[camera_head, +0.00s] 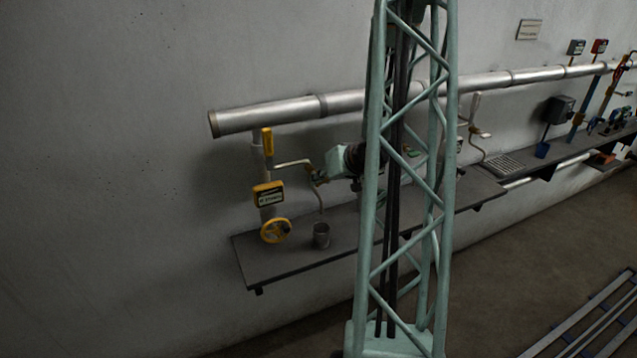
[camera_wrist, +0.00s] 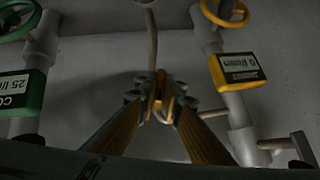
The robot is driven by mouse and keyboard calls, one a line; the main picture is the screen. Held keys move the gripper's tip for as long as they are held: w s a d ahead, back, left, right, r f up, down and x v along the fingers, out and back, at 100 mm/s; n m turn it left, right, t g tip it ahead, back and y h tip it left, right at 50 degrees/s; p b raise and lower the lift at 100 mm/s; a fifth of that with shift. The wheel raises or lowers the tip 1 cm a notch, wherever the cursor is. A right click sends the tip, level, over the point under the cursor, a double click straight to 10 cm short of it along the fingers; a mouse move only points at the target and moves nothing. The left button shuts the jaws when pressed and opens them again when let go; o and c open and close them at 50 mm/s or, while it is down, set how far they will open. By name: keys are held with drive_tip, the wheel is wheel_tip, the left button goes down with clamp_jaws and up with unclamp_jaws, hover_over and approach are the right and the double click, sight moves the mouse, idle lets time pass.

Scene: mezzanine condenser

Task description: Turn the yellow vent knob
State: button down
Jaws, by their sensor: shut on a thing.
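A round yellow knob, a spoked wheel (camera_head: 276,230), sits low on the upright pipe at the left end of the shelf. The wheel also shows at the top right of the wrist view (camera_wrist: 226,10). A yellow upright handle (camera_head: 267,142) is higher on that pipe. My gripper (camera_head: 317,177) is at a thin bent grey tube (camera_head: 292,163), right of the yellow unit and apart from the wheel. In the wrist view, my gripper (camera_wrist: 158,108) is shut around this tube (camera_wrist: 152,45). The fingers partly hide the contact.
A yellow-framed meter (camera_head: 268,194) is above the wheel. A grey cup (camera_head: 321,236) stands on the dark shelf (camera_head: 275,263) below the tube. A green-framed meter (camera_wrist: 22,92) is left in the wrist view. A large silver pipe (camera_head: 270,115) runs above. My lattice mast hides the middle.

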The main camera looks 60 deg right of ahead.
idle(0.3)
drive_tip(key=c, duration=2.8)
unclamp_jaws()
drive_tip(key=shift+v, duration=6)
drive_tip(key=shift+w, duration=0.1)
